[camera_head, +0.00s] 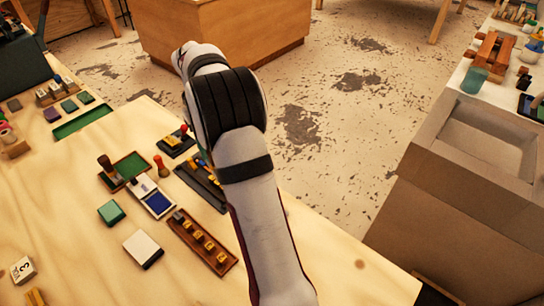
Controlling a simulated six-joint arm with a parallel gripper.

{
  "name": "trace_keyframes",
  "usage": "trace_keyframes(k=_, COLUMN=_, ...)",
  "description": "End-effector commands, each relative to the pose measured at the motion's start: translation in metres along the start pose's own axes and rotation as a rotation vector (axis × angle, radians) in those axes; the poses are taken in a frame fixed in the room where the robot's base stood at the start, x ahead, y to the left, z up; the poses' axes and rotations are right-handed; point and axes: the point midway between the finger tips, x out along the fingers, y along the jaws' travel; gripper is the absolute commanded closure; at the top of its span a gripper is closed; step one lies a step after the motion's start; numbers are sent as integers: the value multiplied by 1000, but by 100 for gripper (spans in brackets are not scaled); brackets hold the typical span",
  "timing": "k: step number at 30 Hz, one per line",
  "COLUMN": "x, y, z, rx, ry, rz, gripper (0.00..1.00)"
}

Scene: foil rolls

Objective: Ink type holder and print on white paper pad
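A white block that looks like the paper pad (142,246) lies on the pale wooden table, with a dark front-right edge. An open ink pad (157,202) with a blue face lies above it. A brown wooden tray (184,229) with several brass-coloured pieces is to its right. I cannot tell for certain which piece is the type holder; a dark device with a red knob (178,141) stands near the table's far edge. My white and black arm crosses the middle of the view. My gripper is hidden, and I cannot see what it holds.
A block marked 3 (22,270) is at lower left. The table's lower middle is clear; its edge lies right of my arm.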

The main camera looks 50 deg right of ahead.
Motion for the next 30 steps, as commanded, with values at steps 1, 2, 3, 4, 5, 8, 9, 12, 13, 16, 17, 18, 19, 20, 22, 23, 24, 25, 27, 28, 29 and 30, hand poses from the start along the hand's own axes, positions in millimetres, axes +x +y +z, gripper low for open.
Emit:
trace_keyframes(k=1, x=5, y=-29, z=-18, rx=-57, ry=0, rz=0, gripper=100)
trace_keyframes(k=2, x=7, y=-46, z=-27, rx=-89, ry=2, rz=0, gripper=100)
trace_keyframes(k=3, x=10, y=-68, z=-38, rx=-128, ry=3, rz=1, gripper=100)
trace_keyframes(k=4, x=13, y=-84, z=-44, rx=-155, ry=2, rz=1, gripper=100)
trace_keyframes(k=5, x=15, y=-99, z=-49, rx=-180, ry=4, rz=1, gripper=100)
trace_keyframes(k=8, x=21, y=-140, z=-60, rx=-244, ry=6, rz=0, gripper=100)
trace_keyframes(k=9, x=23, y=-152, z=-62, rx=-263, ry=8, rz=0, gripper=100)
trace_keyframes(k=12, x=26, y=-171, z=-65, rx=-290, ry=9, rz=-1, gripper=100)
trace_keyframes(k=13, x=26, y=-174, z=-65, rx=-295, ry=9, rz=-1, gripper=100)
trace_keyframes(k=16, x=33, y=-177, z=-66, rx=-301, ry=8, rz=0, gripper=100)
trace_keyframes(k=17, x=36, y=-177, z=-66, rx=-301, ry=8, rz=0, gripper=100)
trace_keyframes(k=18, x=42, y=-177, z=-65, rx=-300, ry=7, rz=-1, gripper=100)
trace_keyframes(k=19, x=46, y=-177, z=-65, rx=-300, ry=7, rz=-1, gripper=100)
trace_keyframes(k=20, x=50, y=-177, z=-65, rx=-299, ry=7, rz=-1, gripper=100)
trace_keyframes(k=22, x=60, y=-176, z=-65, rx=-300, ry=7, rz=-1, gripper=100)
trace_keyframes(k=23, x=64, y=-176, z=-65, rx=-299, ry=8, rz=-1, gripper=100)
trace_keyframes(k=24, x=69, y=-176, z=-65, rx=-298, ry=8, rz=-1, gripper=100)
trace_keyframes(k=25, x=72, y=-176, z=-66, rx=-298, ry=9, rz=-1, gripper=100)
trace_keyframes(k=27, x=79, y=-176, z=-66, rx=-299, ry=9, rz=-1, gripper=100)
trace_keyframes(k=28, x=81, y=-176, z=-66, rx=-299, ry=9, rz=0, gripper=100)
trace_keyframes(k=29, x=82, y=-176, z=-66, rx=-299, ry=9, rz=-1, gripper=100)
trace_keyframes(k=30, x=84, y=-176, z=-66, rx=-299, ry=9, rz=-1, gripper=100)
